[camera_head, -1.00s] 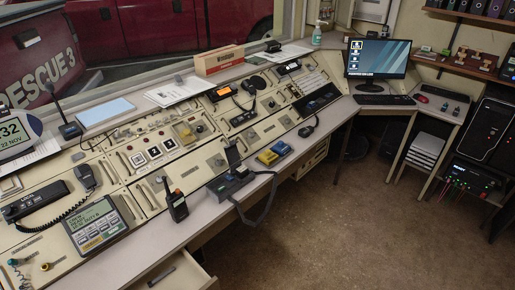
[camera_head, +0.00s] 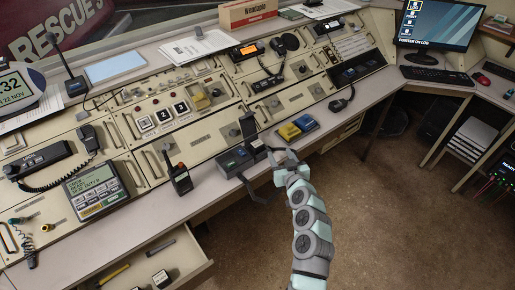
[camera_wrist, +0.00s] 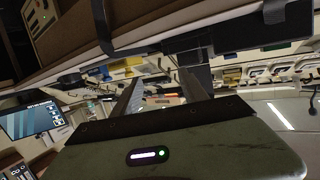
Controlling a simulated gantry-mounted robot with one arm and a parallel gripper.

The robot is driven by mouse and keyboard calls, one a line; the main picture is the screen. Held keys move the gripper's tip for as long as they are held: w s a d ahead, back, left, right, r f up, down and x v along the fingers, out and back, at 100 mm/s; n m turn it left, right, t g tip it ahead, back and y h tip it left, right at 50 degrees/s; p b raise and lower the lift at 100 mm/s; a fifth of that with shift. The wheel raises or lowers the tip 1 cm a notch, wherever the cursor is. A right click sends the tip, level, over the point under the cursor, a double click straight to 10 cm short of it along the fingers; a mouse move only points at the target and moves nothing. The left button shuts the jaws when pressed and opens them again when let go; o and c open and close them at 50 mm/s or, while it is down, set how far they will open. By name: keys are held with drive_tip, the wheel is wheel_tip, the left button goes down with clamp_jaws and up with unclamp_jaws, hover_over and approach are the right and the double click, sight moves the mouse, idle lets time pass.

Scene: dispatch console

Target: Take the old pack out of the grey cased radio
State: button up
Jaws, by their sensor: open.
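A dark grey cased unit (camera_head: 236,162) with a dark strap lies at the front edge of the console desk; it looks like the grey cased radio. A smaller block (camera_head: 257,148) sits at its right end; I cannot tell whether this is the old pack. My gripper (camera_head: 280,157) is open just right of that block, over the desk's front edge, apparently empty. In the wrist view, the two fingers (camera_wrist: 160,92) stand apart with no object clearly between them. The cased unit cannot be made out surely in the wrist view.
An upright black handheld radio (camera_head: 180,179) stands left of the cased unit. A yellow pack (camera_head: 289,132) and a blue pack (camera_head: 306,123) lie close behind my gripper. An open drawer (camera_head: 165,265) juts out below left. Open floor lies to the right.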

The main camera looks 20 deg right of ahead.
sight(259, 146)
wheel_tip(259, 146, up, 4)
drive_tip(key=s+a+n+g+y, duration=0.2)
drive_tip(key=n+y, duration=0.3)
drive_tip(key=y, duration=0.1)
drive_tip(key=b+x, duration=0.1)
drive_tip(key=x, duration=0.5)
drive_tip(key=shift+s+d+f+b, duration=0.1)
drive_tip(key=shift+d+f+b, duration=0.05)
drive_tip(key=shift+b, duration=0.15)
drive_tip(key=x, duration=0.1)
drive_tip(key=b+x, duration=0.1)
drive_tip(key=x, duration=0.1)
drive_tip(key=shift+w+f, duration=0.25)
drive_tip(key=shift+f, duration=0.15)
drive_tip(key=shift+w+f+b, duration=0.1)
drive_tip(key=shift+w+b, duration=0.3)
drive_tip(key=shift+w, duration=0.2)
drive_tip(key=shift+w+f, duration=0.1)
drive_tip(key=shift+f, duration=0.05)
clamp_jaws()
